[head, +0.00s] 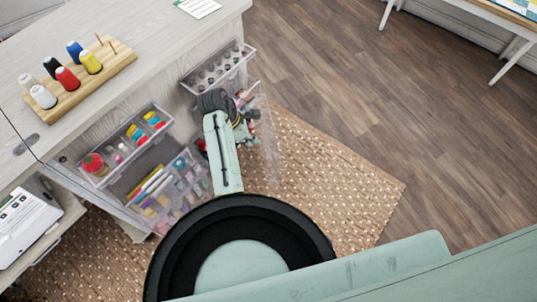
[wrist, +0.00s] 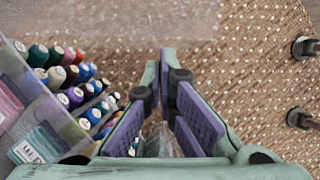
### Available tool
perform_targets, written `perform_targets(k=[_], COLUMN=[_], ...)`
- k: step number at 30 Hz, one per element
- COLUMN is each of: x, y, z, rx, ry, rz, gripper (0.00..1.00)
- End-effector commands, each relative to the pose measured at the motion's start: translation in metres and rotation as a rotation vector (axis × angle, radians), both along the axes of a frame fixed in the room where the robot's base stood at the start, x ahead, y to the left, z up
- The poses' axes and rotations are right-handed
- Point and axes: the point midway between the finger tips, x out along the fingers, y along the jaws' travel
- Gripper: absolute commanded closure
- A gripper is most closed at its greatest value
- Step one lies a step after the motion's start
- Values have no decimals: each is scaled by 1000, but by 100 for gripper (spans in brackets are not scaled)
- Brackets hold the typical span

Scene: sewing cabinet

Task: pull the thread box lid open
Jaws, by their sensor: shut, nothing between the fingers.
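The thread box (wrist: 45,107) is at the left of the wrist view, with rows of coloured spools (wrist: 72,75) uncovered. In the head view most of the box is hidden behind my arm. A clear panel, seemingly its lid (head: 270,150), stands out from the cabinet side to the right of my gripper (head: 250,128). Its hazy sheet also seems to cross the top of the wrist view (wrist: 120,22). My gripper (wrist: 164,72) is shut and empty, to the right of the spools. I cannot tell whether it touches the lid.
Clear bins hang on the cabinet side: an upper one (head: 218,68), one with colourful items (head: 128,145) and one with pens (head: 165,195). A wooden spool rack (head: 80,75) stands on the cabinet top.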

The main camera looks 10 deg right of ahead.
Motion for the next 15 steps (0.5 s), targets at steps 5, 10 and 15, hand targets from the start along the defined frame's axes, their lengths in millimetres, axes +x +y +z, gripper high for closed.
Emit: perform_targets(k=[5,10,15], x=[-1,-1,-1], y=[-15,-28,-42], z=[-38,-73,-107], rx=[1,2,2], ry=[3,3,2], rz=[-2,-1,-2], gripper=[100,100,100])
